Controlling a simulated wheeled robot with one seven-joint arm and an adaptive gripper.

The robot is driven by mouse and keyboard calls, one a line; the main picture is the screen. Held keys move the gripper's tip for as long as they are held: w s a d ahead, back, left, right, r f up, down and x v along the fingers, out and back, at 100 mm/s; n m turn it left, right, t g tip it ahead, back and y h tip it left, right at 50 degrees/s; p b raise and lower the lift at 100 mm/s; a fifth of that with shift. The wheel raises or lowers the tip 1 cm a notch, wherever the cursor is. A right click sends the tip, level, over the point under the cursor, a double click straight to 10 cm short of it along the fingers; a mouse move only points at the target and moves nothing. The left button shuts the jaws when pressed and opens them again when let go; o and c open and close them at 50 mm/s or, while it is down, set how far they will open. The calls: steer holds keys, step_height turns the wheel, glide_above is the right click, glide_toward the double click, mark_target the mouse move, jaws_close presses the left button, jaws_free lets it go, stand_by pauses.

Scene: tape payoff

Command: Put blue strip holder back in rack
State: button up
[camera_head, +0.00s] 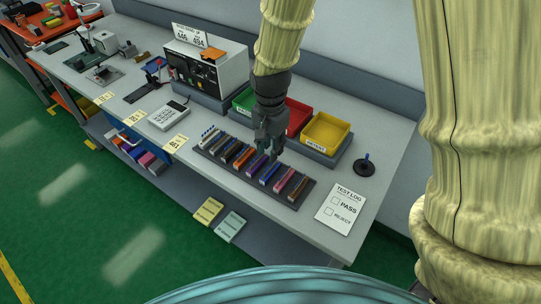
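A dark rack (309,197) lies near the front edge of the bench and holds a row of several coloured strip holders. A blue strip holder (269,174) sits in the row, right of a purple one (257,165) and left of a dark one (284,180). My gripper (269,151) points down over the middle of the rack, close above the purple and blue holders. Its fingers are dark and small here, and they hide part of the row's far side. I cannot tell whether they are apart, shut or touching a holder.
Green (243,100), red (298,116) and yellow (326,133) bins stand behind the rack. A test log sheet (341,207) and a dark round base with a post (364,167) lie to the right. A boxy instrument (205,70) stands at back left. Bench between rack and sheet is clear.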

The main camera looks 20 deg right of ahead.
steer(key=shift+r+b, duration=0.4)
steer(key=shift+r, duration=1.75)
